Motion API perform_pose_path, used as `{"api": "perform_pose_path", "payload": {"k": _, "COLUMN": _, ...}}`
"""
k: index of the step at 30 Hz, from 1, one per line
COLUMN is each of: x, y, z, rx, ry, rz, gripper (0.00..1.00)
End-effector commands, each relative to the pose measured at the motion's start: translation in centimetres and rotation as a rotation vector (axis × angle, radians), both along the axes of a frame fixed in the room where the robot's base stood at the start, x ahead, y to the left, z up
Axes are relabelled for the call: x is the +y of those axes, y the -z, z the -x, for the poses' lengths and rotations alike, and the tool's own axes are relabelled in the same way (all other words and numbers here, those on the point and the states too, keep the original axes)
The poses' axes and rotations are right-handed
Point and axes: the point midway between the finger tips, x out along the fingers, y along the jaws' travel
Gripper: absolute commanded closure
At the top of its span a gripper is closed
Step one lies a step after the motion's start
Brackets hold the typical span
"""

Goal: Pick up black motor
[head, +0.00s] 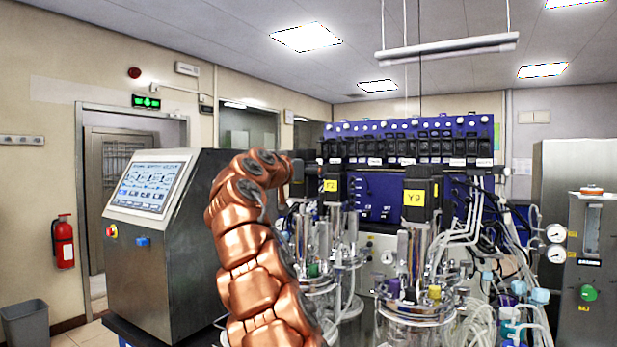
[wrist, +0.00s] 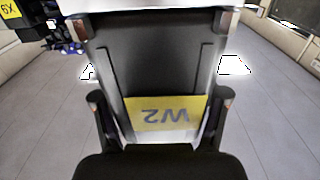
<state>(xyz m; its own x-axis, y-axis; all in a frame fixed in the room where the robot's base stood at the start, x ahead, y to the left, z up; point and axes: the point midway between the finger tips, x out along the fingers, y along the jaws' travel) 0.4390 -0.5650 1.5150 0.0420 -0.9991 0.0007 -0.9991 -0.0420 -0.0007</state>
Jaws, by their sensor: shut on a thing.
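A black motor (wrist: 155,65) with a yellow label reading W2, upside down, fills the middle of the wrist view. My gripper (wrist: 162,98) is shut on it, with one dark finger against each side of its body. The label sits between the fingers. The top edge of the wrist view cuts off the rest of the motor. In the head view my copper-coloured arm reaches up toward the left side of the bioreactors. My gripper's fingers cannot be made out there.
Two other black motors with yellow labels (head: 331,187) (head: 415,197) stand on glass bioreactor vessels (head: 420,322). Tubes crowd their right side. A blue pump panel (head: 375,198) is behind. A control cabinet with a screen (head: 150,245) stands left of my arm.

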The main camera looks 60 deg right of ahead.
Motion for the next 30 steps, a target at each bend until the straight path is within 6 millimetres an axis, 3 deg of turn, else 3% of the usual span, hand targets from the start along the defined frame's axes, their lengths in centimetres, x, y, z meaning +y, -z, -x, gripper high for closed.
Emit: {"api": "perform_pose_path", "payload": {"k": 30, "x": 9.9, "y": -1.1, "z": 6.1, "rx": -0.001, "ry": -0.001, "rz": 0.003, "gripper": 1.00}}
